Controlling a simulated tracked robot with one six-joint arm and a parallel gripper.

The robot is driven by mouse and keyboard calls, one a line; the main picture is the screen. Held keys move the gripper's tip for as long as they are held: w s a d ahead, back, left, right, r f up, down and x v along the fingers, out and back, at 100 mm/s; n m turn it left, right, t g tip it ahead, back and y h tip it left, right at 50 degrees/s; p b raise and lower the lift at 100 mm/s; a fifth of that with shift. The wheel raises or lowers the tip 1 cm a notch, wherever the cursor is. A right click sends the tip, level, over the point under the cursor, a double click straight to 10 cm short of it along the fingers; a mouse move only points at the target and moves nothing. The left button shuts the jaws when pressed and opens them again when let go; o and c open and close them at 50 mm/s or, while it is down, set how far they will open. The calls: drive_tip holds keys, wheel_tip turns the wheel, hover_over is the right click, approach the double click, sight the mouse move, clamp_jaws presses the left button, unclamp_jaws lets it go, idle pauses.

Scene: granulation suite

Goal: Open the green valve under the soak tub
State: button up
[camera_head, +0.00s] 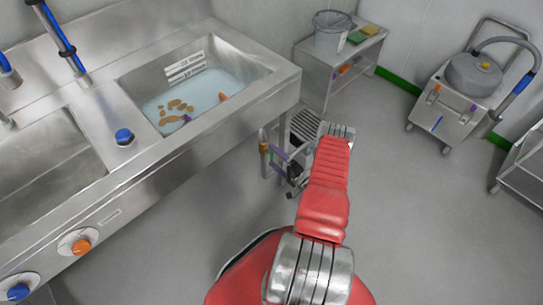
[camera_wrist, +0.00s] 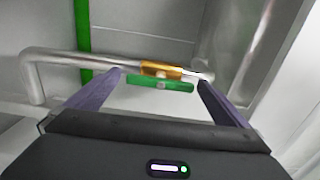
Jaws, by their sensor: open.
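The green valve handle (camera_wrist: 160,86) shows in the wrist view, just below the brass valve body (camera_wrist: 161,70) on a metal pipe (camera_wrist: 62,57). Its long side runs across the picture, roughly along the pipe. My gripper (camera_wrist: 158,80) is open, with one purple finger on each side of the handle. Narrow gaps seem to show at both ends of the handle; I cannot tell if either finger touches. In the head view the soak tub (camera_head: 250,80) holds water and brown pieces. My gripper (camera_head: 279,167) is low beside the tub's near right end, partly hidden by my arm.
A steel cabinet (camera_head: 335,85) with a bucket (camera_head: 331,31) on it stands behind. A slatted steel piece (camera_head: 305,124) is close to my gripper. A wheeled machine (camera_head: 450,100) stands at the right. The grey floor between is clear.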

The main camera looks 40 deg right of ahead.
drive_tip(key=s, duration=1.1)
drive_tip(key=shift+s, duration=0.2)
drive_tip(key=shift+d, duration=0.1)
